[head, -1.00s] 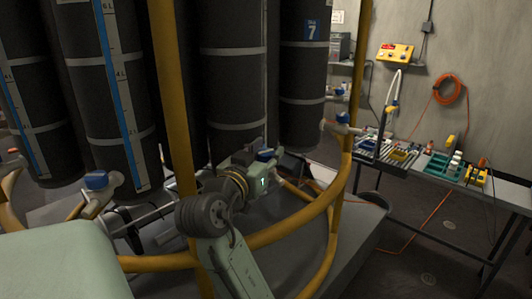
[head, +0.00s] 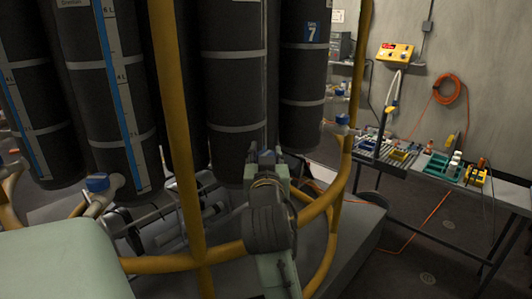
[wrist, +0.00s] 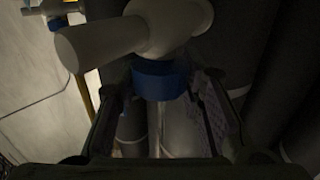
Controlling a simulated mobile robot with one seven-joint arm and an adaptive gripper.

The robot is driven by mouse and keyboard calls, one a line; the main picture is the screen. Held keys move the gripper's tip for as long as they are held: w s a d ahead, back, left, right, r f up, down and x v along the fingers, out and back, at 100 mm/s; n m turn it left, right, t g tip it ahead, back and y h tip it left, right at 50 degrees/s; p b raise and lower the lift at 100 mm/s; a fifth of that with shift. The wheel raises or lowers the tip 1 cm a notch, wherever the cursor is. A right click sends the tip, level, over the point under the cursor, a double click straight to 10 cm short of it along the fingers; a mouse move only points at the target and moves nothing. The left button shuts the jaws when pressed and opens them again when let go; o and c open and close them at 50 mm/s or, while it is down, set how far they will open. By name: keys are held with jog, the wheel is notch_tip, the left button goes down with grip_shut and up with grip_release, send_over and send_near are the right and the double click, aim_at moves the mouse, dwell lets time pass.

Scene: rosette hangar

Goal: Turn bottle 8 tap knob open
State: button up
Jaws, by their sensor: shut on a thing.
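In the wrist view, a blue tap knob (wrist: 160,80) sits under a pale tap body (wrist: 150,28) against a dark bottle. My gripper (wrist: 160,100) has a finger on either side of the knob and is shut on it. In the head view, my gripper (head: 266,158) is at the foot of the dark bottles, inside the yellow frame. My own arm hides the knob and its tap there. No number 8 label is readable in either view.
Yellow tubular rails (head: 178,120) stand close to my arm. A bottle labelled 7 (head: 303,80) hangs to the right, with another blue-knobbed tap (head: 342,119) nearby. One more blue knob (head: 97,182) is at the left. A workbench (head: 430,160) stands right, beyond open floor.

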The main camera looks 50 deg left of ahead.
jog(key=n+g+y, duration=0.2)
jog(key=g, duration=0.1)
jog(key=shift+w+d+n+g, duration=0.1)
jog(key=shift+w+n+g, duration=0.05)
jog(key=shift+n+g, duration=0.25)
jog(key=n+g+y, duration=0.2)
jog(key=n+g, duration=0.1)
jog(key=g, duration=0.2)
jog(key=shift+n+b, duration=0.3)
jog(key=shift+b, duration=0.05)
jog(key=n+g+b, duration=0.1)
jog(key=n+g, duration=0.1)
jog(key=g, duration=0.2)
jog(key=shift+n, duration=0.3)
jog(key=shift+n+g+h+b, duration=0.45)
jog(key=shift+n+g, duration=0.5)
jog(key=shift+g, duration=0.6)
jog(key=shift+n+g+h+b, duration=0.25)
jog(key=shift+n+g+b, duration=0.55)
jog(key=shift+g, duration=0.75)
jog(key=shift+n, duration=0.35)
jog(key=o, duration=1.2)
jog(key=shift+s, duration=0.2)
